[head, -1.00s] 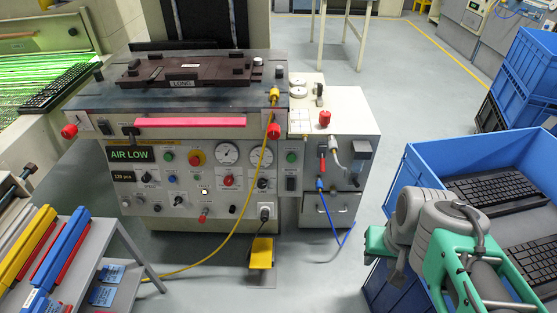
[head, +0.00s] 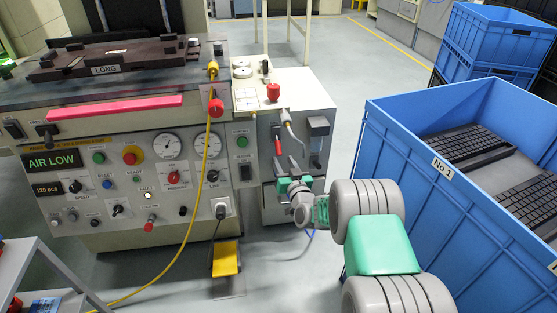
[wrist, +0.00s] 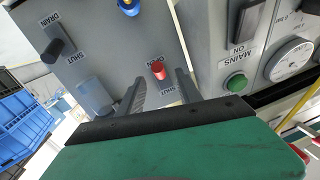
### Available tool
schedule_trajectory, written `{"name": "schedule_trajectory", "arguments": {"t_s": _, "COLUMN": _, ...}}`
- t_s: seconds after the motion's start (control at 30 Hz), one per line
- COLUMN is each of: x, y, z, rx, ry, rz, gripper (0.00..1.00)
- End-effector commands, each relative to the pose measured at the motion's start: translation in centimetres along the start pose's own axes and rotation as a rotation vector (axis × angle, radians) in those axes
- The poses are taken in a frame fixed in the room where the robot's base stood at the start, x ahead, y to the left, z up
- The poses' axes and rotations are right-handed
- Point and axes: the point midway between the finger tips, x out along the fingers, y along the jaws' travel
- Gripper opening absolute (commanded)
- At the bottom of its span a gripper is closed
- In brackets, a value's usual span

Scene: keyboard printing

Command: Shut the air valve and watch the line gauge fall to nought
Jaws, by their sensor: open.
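The air valve's red lever (head: 277,145) stands upright on the front of the side cabinet. In the wrist view its red end (wrist: 158,70) lies between OPEN and SHUT labels. My gripper (head: 288,184) is just below the lever in the head view. In the wrist view my gripper (wrist: 160,82) is open, with its fingers on either side of the red end; contact is not clear. The right-hand panel gauge (head: 208,145), above a LINE label, has a needle too small to read. The display (head: 51,162) reads AIR LOW.
A DRAIN lever (wrist: 57,46) and a blue fitting (wrist: 128,6) are near my fingers. A yellow hose (head: 190,220) hangs before the panel. A blue crate (head: 420,185) with keyboards stands right of my arm. A yellow pedal (head: 226,258) is on the floor.

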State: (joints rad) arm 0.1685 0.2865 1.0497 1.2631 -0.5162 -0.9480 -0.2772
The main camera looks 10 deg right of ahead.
Motion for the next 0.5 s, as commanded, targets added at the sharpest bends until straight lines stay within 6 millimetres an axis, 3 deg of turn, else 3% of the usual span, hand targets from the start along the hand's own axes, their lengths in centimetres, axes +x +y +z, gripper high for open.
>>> {"name": "schedule_trajectory", "arguments": {"t_s": 0.4, "x": 6.6, "y": 0.4, "z": -0.1, "rx": 0.001, "ry": 0.018, "rz": 0.006, "gripper": 0.41}}
{"name": "schedule_trajectory", "arguments": {"t_s": 0.5, "x": 7.5, "y": 0.5, "z": -0.2, "rx": 0.001, "ry": 0.017, "rz": 0.008, "gripper": 0.41}}
